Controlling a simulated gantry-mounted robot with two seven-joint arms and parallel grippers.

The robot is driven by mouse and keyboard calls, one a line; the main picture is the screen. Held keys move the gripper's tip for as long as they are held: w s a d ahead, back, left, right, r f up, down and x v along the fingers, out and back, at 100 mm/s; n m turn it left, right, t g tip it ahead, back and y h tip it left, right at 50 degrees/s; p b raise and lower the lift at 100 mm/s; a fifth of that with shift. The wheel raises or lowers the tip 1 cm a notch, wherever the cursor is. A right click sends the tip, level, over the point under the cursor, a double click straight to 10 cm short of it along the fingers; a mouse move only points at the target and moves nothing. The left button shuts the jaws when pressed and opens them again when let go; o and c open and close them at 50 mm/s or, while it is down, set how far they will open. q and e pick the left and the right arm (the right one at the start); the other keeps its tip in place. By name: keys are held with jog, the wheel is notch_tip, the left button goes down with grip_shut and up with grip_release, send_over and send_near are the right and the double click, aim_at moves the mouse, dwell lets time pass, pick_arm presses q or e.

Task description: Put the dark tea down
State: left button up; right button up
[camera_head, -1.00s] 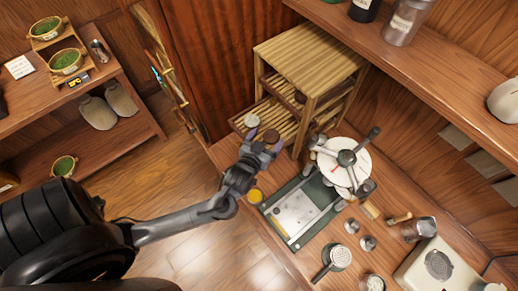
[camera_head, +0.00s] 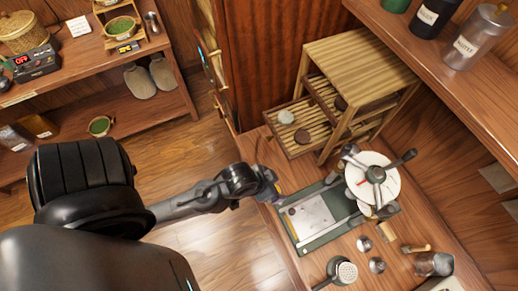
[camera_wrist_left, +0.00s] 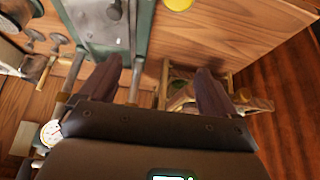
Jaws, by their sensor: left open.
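A dark round tea cake (camera_head: 302,136) lies flat on the pulled-out slatted tray (camera_head: 290,149) of the wooden rack (camera_head: 358,62). A pale cake (camera_head: 286,116) lies beside it, farther back on the same tray. Another dark cake (camera_head: 340,102) shows partly on a higher level inside the rack. My left gripper (camera_head: 272,185) is open, in front of the tray and apart from the cakes, near the bench's left edge. The left wrist view shows its two fingers (camera_wrist_left: 158,80) spread with nothing held between them. My right gripper is in neither view.
Small metal tools and a strainer (camera_head: 345,271) lie on the bench nearer. A shelf with canisters (camera_head: 478,35) overhangs at right. Open floor lies left of the bench.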

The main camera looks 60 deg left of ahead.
pick_arm(q)
jog(key=shift+s+a+r+m+g, duration=0.15)
jog(key=shift+s+m+g, duration=0.15)
jog(key=shift+s+g, duration=0.6)
jog(key=shift+s+a+r+m+g, duration=0.1)
jog(key=shift+s+m+g, duration=0.2)
jog(key=shift+s, duration=1.05)
